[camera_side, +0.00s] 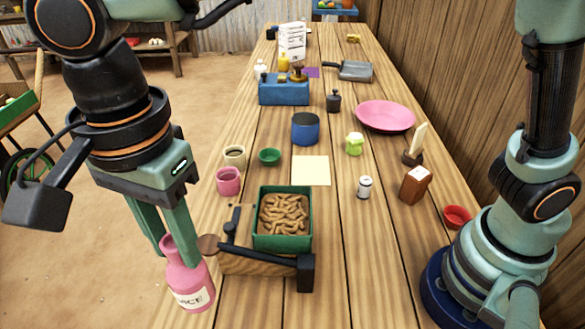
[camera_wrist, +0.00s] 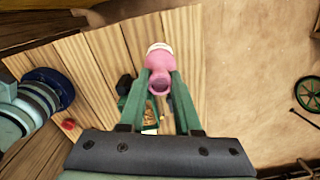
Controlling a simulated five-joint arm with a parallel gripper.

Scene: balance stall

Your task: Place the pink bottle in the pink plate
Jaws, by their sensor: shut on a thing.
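The pink bottle (camera_side: 186,279) with a white label is at the lower left in the side view, near the table's left edge. My gripper (camera_side: 175,243) is shut on its neck from above, and the bottle is slightly tilted. In the wrist view the bottle (camera_wrist: 160,66) is between the two green fingers of my gripper (camera_wrist: 160,88). I cannot tell whether its base touches the table. The pink plate (camera_side: 385,116) lies empty on the right side of the table, further back, well away from my gripper.
A green tray (camera_side: 283,242) of brown curled pieces and a wooden block with a black handle (camera_side: 305,272) stand right of the bottle. A pink mug (camera_side: 228,181), a blue pot (camera_side: 305,129), a paper sheet (camera_side: 311,171) and a white can (camera_side: 365,187) lie toward the plate.

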